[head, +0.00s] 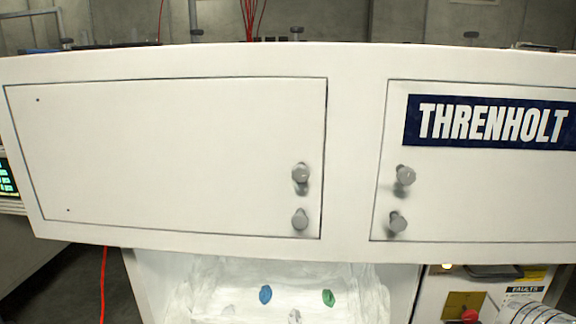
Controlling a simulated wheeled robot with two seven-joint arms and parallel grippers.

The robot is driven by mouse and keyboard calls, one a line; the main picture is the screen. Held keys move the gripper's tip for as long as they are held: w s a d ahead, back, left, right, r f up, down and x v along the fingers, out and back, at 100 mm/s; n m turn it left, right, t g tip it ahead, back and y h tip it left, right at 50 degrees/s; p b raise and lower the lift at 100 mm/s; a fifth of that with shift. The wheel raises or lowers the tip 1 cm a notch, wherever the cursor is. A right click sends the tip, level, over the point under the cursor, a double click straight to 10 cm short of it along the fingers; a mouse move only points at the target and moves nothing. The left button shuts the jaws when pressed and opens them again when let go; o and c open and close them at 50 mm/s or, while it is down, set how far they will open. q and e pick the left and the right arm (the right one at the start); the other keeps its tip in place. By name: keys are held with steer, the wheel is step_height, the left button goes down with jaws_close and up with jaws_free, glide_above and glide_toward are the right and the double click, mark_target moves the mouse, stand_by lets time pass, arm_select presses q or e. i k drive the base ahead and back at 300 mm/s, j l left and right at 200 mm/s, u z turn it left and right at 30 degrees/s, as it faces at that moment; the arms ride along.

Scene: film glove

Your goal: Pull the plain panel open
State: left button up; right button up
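The plain panel (170,150) is a white rectangular door on the left of a white cabinet front in the head view. A thin dark outline runs around it and it looks closed, flush with the front. Two grey round knobs sit near its right edge, an upper knob (301,174) and a lower knob (300,219). Two small dark dots mark its left side. Neither of my grippers can be clearly made out in this view.
To the right is a second closed panel (480,195) with a dark blue THRENHOLT label (489,122) and two grey knobs. Below is a white recess with small blue (265,294) and green (328,297) pieces. A red button (470,316) sits at the lower right.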

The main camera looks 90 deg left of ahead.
mark_target(211, 155)
steer(key=u, duration=2.5)
steer(key=i+j, duration=0.05)
